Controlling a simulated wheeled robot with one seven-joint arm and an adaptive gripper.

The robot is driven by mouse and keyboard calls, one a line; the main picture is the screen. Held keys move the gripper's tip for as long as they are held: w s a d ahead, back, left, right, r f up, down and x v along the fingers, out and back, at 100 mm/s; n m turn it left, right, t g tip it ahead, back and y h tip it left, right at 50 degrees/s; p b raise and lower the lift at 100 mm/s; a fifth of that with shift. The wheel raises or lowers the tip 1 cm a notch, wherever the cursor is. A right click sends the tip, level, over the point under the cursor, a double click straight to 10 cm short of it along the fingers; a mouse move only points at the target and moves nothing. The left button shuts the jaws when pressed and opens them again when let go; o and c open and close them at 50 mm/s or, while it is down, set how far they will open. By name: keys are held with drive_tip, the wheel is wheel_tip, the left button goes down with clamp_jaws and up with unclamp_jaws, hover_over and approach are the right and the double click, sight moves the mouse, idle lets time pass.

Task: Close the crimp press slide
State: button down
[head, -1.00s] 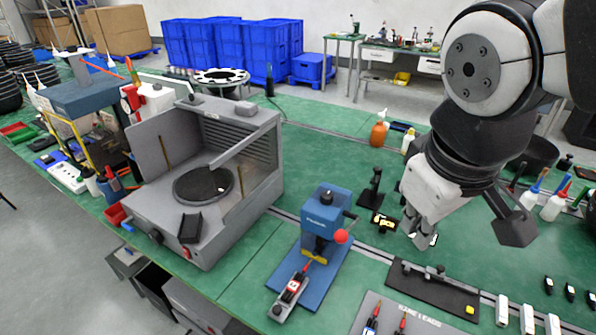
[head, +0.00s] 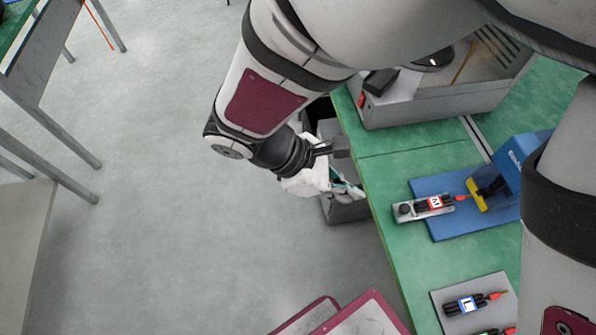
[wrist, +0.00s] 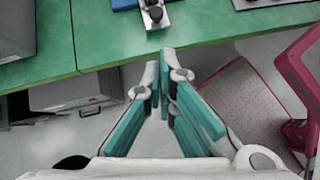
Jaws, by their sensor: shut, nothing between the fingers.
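The blue crimp press (head: 512,165) stands on its blue base plate (head: 445,230) on the green table, partly hidden by my arm. Its grey slide (head: 408,210), with a dark round knob at the outer end, sits drawn out at the plate's end by the table edge. A dark lead (head: 434,203) with a red-and-white label and red tip lies on it, pointing at the yellow part of the press. My gripper (head: 360,191) is shut and empty, just off the table edge, apart from the slide. In the wrist view its fingertips (wrist: 161,58) point toward the slide's knob end (wrist: 155,14).
The green table's edge (head: 385,235) runs between my gripper and the slide. A grey machine (head: 440,100) stands behind, and a grey board (head: 450,310) with leads lies in front. Grey drawers (wrist: 80,93) stand below the table. The floor at left is open.

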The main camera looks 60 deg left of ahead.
drive_tip(key=s+a+t, duration=0.1)
drive_tip(key=s, duration=0.1)
drive_tip(key=n, duration=0.1)
approach(418, 201)
drive_tip(key=shift+s+d+f+p, duration=0.1)
drive_tip(key=shift+s+f, duration=0.15)
drive_tip(key=shift+f, duration=0.65)
drive_tip(key=shift+s+d+f+p, duration=0.15)
drive_tip(key=shift+s+f, duration=0.1)
drive_tip(key=shift+f, duration=0.65)
drive_tip(key=shift+s+d+f+p, duration=0.1)
drive_tip(key=shift+s+f, duration=0.15)
drive_tip(key=shift+f, duration=0.65)
drive_tip(key=shift+y, duration=0.3)
drive_tip(key=w+b, duration=0.1)
drive_tip(key=w, duration=0.1)
drive_tip(key=w+d+b, duration=0.1)
drive_tip(key=w, duration=0.1)
drive_tip(key=w+d+b, duration=0.1)
drive_tip(key=w, duration=0.1)
drive_tip(key=shift+w+d, duration=0.2)
drive_tip(key=shift+d, duration=0.05)
